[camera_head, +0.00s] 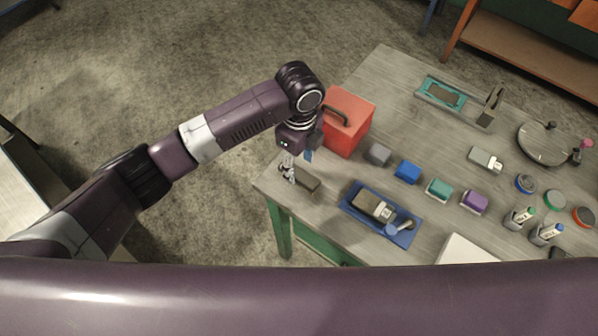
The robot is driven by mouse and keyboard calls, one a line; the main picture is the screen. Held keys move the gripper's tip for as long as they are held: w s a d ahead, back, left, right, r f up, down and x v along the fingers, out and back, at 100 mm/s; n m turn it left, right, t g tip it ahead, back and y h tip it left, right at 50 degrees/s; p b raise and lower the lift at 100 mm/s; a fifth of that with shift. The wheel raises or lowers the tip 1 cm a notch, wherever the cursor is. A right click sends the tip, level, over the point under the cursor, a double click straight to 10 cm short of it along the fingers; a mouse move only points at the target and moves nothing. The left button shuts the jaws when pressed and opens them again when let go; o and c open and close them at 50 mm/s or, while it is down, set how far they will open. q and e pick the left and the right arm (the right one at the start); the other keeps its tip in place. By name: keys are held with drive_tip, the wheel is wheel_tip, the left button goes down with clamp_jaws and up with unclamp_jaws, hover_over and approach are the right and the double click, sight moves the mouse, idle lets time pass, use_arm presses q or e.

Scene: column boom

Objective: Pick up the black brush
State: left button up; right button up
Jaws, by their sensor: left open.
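My left gripper (288,175) points down at the left end of this thing and is open. I cannot tell whether its fingers are around the brush or only beside it. My left wrist hides part of the area above it. My right gripper is not in view.
A red box (353,116) with a dark handle stands just behind my left gripper. A blue tray (350,203) lies to the right. Grey (378,153), blue (407,171), green (439,188) and purple (474,201) blocks form a row on the table (400,90).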

sight(299, 173)
use_arm(q)
wheel_tip(299, 173, down, 2)
drive_tip(key=shift+s+f+p, duration=0.15)
drive_tip(key=shift+f+p, duration=0.05)
drive_tip(key=shift+p, duration=0.6)
wheel_tip(299, 173, down, 2)
drive_tip(key=shift+f, duration=0.2)
drive_tip(key=c, duration=1)
clamp_jaws()
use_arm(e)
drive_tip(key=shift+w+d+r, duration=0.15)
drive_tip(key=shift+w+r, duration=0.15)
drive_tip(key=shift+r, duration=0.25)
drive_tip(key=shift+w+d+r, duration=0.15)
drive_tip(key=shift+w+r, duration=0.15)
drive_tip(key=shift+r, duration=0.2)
use_arm(q)
drive_tip(key=shift+w+r, duration=0.15)
drive_tip(key=shift+w, duration=0.05)
wheel_tip(299, 173, up, 20)
drive_tip(key=b, duration=0.3)
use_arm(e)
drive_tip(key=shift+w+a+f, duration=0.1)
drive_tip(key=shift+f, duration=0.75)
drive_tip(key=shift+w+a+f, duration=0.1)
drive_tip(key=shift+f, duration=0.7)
